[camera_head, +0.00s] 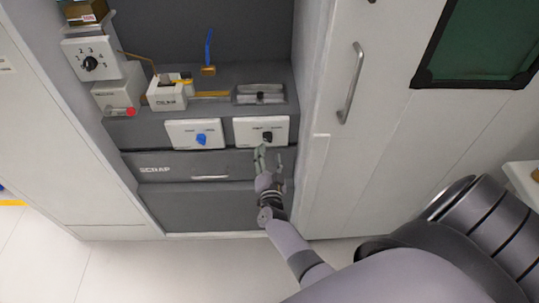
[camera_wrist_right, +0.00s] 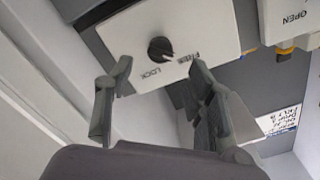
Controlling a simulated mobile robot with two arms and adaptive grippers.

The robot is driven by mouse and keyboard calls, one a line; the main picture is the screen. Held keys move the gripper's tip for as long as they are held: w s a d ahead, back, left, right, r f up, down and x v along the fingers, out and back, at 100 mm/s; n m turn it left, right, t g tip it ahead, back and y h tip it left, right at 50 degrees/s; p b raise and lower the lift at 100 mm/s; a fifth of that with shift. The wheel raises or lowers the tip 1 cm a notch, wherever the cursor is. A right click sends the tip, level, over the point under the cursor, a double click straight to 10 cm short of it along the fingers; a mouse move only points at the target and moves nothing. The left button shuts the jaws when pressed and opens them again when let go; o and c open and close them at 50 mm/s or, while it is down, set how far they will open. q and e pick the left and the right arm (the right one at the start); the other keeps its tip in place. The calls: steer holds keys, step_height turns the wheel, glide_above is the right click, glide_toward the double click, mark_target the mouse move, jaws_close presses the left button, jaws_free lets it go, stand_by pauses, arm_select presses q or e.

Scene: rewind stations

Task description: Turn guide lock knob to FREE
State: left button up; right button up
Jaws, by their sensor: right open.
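The guide lock knob is a round black knob (camera_head: 267,136) on a white panel (camera_head: 245,127) at the right of the grey station front. In the right wrist view the knob (camera_wrist_right: 160,48) has the words FREE and LOCK beside it. A pale mark sits at its lower right edge, but I cannot tell for sure which word it points at. My right gripper (camera_head: 269,157) is open and empty just in front of the panel, below the knob. In the wrist view its fingers (camera_wrist_right: 161,76) are spread to either side, apart from the knob. My left gripper is not in view.
A blue knob (camera_head: 201,139) is on the white panel to the left. Below are a SCRAP drawer (camera_head: 165,170) and its handle (camera_head: 210,177). A numbered dial (camera_head: 89,63) stands upper left. A white cabinet with a long handle (camera_head: 353,83) closes off the right.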

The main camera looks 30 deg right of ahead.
steer(key=v, duration=0.6)
steer(key=shift+w, duration=0.1)
